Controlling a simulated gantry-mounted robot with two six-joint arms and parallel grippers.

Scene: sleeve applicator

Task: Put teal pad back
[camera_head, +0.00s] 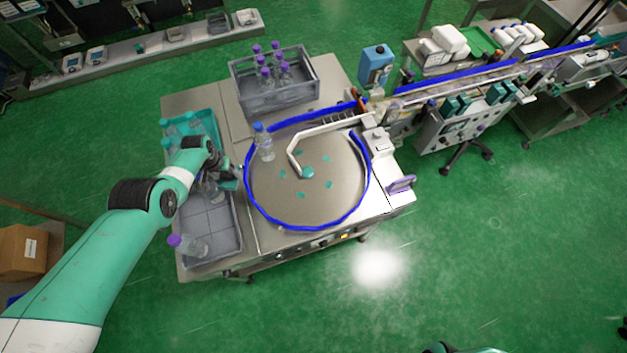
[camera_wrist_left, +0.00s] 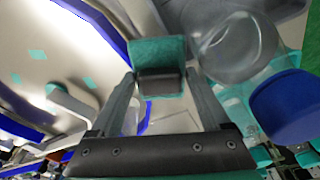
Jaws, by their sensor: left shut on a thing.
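My left gripper (camera_head: 228,180) is over the upper end of the grey divided tray, just left of the round turntable. In the left wrist view its two fingers (camera_wrist_left: 163,84) are shut on a teal pad (camera_wrist_left: 158,52), a block with a dark grey lower part. In the head view the pad (camera_head: 226,172) shows only as a small teal patch at the fingers. A clear bottle (camera_wrist_left: 238,45) is close beside the pad in the wrist view; I cannot tell whether they touch. My right gripper is not in view.
The grey tray (camera_head: 222,241) holds a tipped purple-capped bottle (camera_head: 190,244). A teal tray (camera_head: 213,123) with bottles is behind the gripper. A blue-railed turntable (camera_head: 305,205) has small teal marks and one upright bottle (camera_head: 263,145). A grey crate (camera_head: 270,103) of bottles stands at the back.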

